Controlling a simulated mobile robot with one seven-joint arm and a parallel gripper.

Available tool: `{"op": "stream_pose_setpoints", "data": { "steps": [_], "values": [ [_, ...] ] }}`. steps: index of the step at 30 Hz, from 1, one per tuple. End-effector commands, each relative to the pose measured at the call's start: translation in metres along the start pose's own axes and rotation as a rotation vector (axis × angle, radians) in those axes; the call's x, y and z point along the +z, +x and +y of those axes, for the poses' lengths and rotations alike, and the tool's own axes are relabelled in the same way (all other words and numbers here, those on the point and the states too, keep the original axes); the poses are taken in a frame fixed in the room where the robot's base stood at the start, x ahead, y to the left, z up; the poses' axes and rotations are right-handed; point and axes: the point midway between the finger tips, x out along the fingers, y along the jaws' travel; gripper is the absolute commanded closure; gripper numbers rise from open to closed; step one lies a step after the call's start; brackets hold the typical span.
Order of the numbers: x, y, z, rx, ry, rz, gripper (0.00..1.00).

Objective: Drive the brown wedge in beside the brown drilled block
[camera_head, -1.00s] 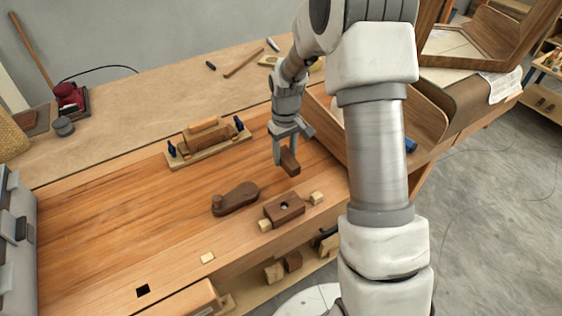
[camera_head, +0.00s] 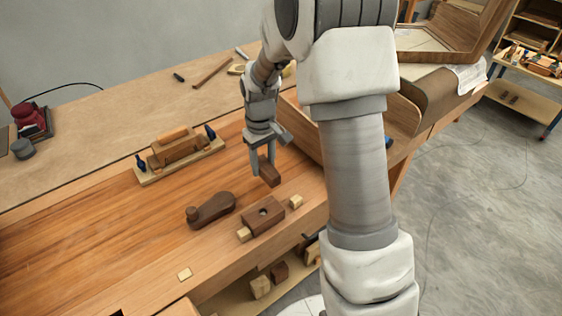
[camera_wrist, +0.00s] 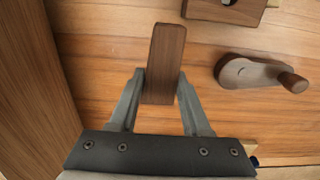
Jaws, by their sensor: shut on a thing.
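The brown wedge (camera_head: 270,174) is between the fingers of my gripper (camera_head: 262,168), which is shut on it. In the wrist view the wedge (camera_wrist: 166,62) points away from the fingers (camera_wrist: 160,92). It appears to be held above the bench. The brown drilled block (camera_head: 263,215), with a round hole in its top, sits near the bench's front edge, in front of my gripper and apart from the wedge. In the wrist view only part of the block (camera_wrist: 215,10) shows at the top edge. Small pale wood pieces (camera_head: 243,234) (camera_head: 296,201) sit at its two ends.
A dark brown handled piece (camera_head: 212,209) lies left of the drilled block. A wooden fixture with blue-black clamps (camera_head: 181,154) stands farther back. A curved wooden panel (camera_head: 403,105) rises to the right. The bench's left surface (camera_head: 80,230) is clear.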

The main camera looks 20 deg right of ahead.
Motion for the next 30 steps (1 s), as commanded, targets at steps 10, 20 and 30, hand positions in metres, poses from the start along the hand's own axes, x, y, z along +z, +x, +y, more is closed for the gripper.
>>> {"op": "stream_pose_setpoints", "data": {
  "steps": [10, 20, 30],
  "values": [
    [-0.003, 0.016, -0.003, 0.000, 0.002, 0.000, 1.00],
    [-0.003, 0.041, -0.003, 0.001, 0.002, 0.000, 1.00],
    [-0.003, 0.048, -0.003, 0.001, 0.002, 0.000, 1.00]
  ]
}}
